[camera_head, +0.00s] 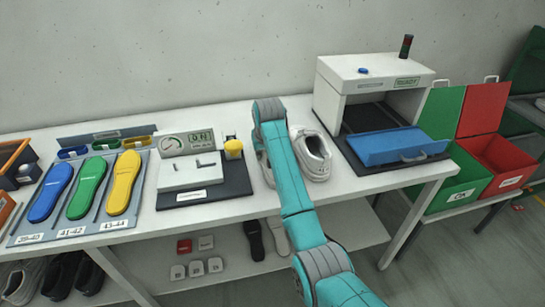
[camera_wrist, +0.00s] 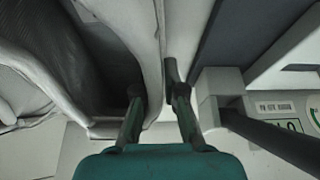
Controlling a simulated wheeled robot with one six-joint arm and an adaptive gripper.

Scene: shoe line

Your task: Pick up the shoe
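A white shoe (camera_head: 316,160) stands on the white table, just right of my teal arm in the head view. A further pale shoe-like edge shows left of the arm, mostly hidden by it. In the wrist view a white shoe (camera_wrist: 150,40) fills the left and middle, with its dark opening facing up. My gripper (camera_wrist: 154,90) is at the shoe's rim. The left finger is by the opening and the right finger is outside the side wall. A narrow gap shows by the right finger, and I see no firm clamp. In the head view my arm hides the gripper.
A white machine (camera_head: 375,70) with a blue tray (camera_head: 395,146) stands close on the right. A press-like device (camera_head: 190,172) with a yellow knob stands left. Colored insoles lie on a board at far left. Green and red bins (camera_head: 500,160) stand at right.

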